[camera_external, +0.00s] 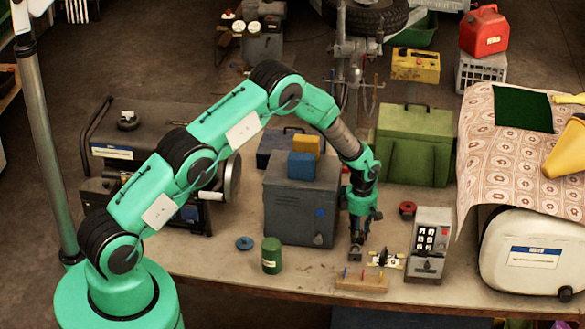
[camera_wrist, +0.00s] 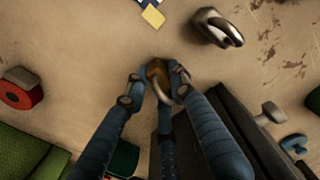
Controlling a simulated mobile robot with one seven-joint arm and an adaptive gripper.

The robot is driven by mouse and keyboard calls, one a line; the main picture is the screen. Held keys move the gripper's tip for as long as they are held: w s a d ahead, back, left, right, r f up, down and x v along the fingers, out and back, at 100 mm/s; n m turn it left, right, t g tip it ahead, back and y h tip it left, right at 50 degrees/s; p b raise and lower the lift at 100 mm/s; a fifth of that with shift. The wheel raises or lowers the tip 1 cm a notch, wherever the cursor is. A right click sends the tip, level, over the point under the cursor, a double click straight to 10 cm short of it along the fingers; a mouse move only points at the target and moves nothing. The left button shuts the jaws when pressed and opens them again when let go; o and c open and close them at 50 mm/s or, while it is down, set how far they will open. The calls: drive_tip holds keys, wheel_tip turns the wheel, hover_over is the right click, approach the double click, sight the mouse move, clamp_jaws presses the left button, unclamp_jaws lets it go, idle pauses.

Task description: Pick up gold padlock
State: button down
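The gold padlock (camera_wrist: 156,72) shows in the wrist view between my fingertips, with its silver shackle pointing toward the bottom of the picture. My gripper (camera_wrist: 157,78) has its blue fingers closed in on both sides of the padlock and they appear to touch it. In the external view my gripper (camera_external: 356,250) points straight down, low at the workbench surface, just right of the dark grey box. The padlock is too small and hidden to make out there.
The dark grey box (camera_external: 296,207) stands close to the left of my gripper. A wooden rack (camera_external: 361,283) is in front, and a keypad box (camera_external: 428,246) stands to the right. A red roll (camera_external: 407,208) lies behind. A silver metal piece (camera_wrist: 217,27) lies near the padlock.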

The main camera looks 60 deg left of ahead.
drive_tip(key=shift+r, duration=0.2)
wheel_tip(320, 180, up, 18)
drive_tip(key=b, duration=0.1)
drive_tip(key=shift+f, duration=0.15)
idle(0.7)
